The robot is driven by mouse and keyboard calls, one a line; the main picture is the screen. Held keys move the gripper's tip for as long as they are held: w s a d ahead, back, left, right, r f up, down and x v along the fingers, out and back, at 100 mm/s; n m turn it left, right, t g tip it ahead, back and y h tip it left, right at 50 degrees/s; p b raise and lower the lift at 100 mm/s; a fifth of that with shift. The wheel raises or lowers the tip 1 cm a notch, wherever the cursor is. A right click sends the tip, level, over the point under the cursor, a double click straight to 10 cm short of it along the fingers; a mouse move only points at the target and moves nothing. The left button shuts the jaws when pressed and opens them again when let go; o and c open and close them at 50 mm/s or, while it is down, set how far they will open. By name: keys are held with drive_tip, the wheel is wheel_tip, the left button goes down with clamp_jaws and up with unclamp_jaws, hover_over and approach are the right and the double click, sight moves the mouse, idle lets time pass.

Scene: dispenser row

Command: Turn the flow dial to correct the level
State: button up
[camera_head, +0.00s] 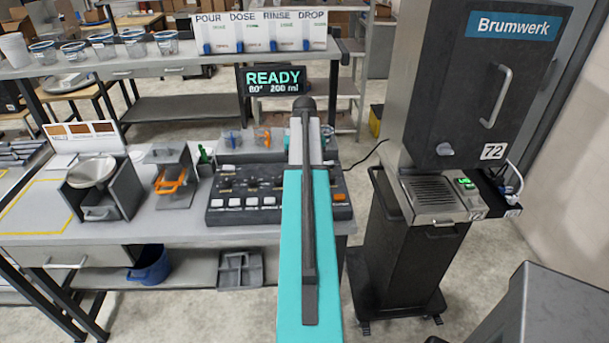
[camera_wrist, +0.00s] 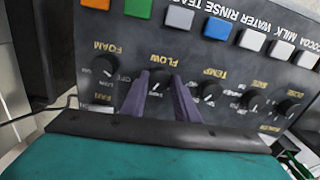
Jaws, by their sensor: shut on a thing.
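The control panel (camera_head: 240,203) is a dark box on the bench with dials and coloured buttons. In the wrist view the panel (camera_wrist: 225,65) appears upside down, and the black flow dial (camera_wrist: 158,76) lies under the "FLOW" label. My gripper (camera_wrist: 166,82) has its purple fingers at this dial, shut on it; the fingers partly cover its scale. In the head view my teal arm hides the gripper and part of the panel. The display (camera_head: 272,79) above reads "READY", "80°" and "200 ml".
In the wrist view the foam dial (camera_wrist: 104,65) and temp dial (camera_wrist: 209,90) flank the flow dial closely. Left on the bench stand a scale with a bowl (camera_head: 94,172) and a holder with an orange part (camera_head: 170,180). A tall Brumwerk dispenser (camera_head: 470,90) stands right.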

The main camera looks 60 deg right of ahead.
drive_tip(key=m, duration=0.7)
idle(0.5)
drive_tip(key=o, duration=1.1)
drive_tip(key=shift+c, duration=0.2)
drive_tip(key=shift+r, duration=0.1)
wheel_tip(320, 180, up, 14)
drive_tip(key=p, duration=0.7)
drive_tip(key=shift+s+f, duration=0.15)
drive_tip(key=shift+f, duration=0.1)
